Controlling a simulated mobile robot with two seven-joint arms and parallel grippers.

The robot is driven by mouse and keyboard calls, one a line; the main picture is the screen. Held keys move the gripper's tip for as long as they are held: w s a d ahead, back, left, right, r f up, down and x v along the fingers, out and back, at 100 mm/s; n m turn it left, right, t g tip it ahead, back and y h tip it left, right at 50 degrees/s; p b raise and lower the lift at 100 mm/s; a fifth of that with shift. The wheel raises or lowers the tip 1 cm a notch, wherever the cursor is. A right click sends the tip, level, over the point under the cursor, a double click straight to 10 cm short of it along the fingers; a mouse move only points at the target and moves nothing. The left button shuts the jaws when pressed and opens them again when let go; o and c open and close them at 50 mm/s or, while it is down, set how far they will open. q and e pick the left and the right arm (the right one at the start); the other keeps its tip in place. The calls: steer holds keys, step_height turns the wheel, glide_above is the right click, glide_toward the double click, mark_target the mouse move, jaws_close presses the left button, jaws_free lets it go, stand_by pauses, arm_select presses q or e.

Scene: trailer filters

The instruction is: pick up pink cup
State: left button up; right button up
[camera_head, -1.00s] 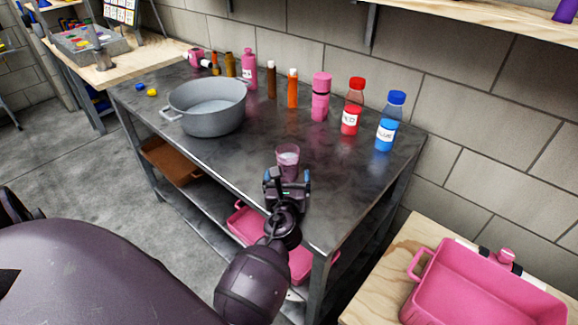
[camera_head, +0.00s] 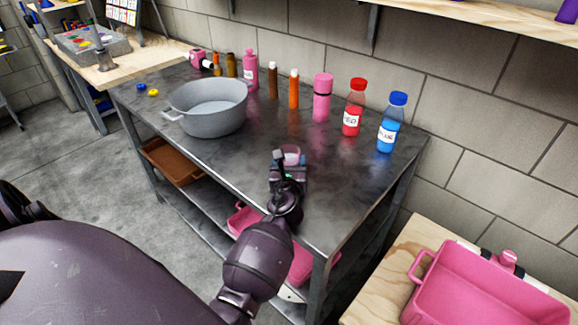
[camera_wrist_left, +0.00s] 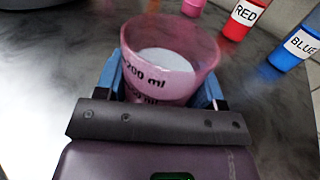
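The pink cup (camera_head: 291,151) is a small see-through beaker on the dark metal table (camera_head: 330,180), near its front edge. In the left wrist view the cup (camera_wrist_left: 170,65) has volume marks reading 200 ml and pale contents. My left gripper (camera_head: 288,165) is at the cup, with its blue fingers (camera_wrist_left: 163,85) on either side of the cup's body. Whether the fingers press on the cup or only surround it is unclear. The gripper hides the cup's lower part in the head view. My right gripper is not in view.
A grey pot (camera_head: 208,105) stands left on the table. Bottles line the back, including a pink one (camera_head: 322,98), a red one (camera_head: 353,108) and a blue one (camera_head: 391,124). A pink bin (camera_head: 485,292) is on the wooden table at right.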

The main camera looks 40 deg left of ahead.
arm_select(q)
steer(key=c, duration=0.3)
steer(key=shift+c, duration=0.2)
steer(key=shift+r, duration=0.2)
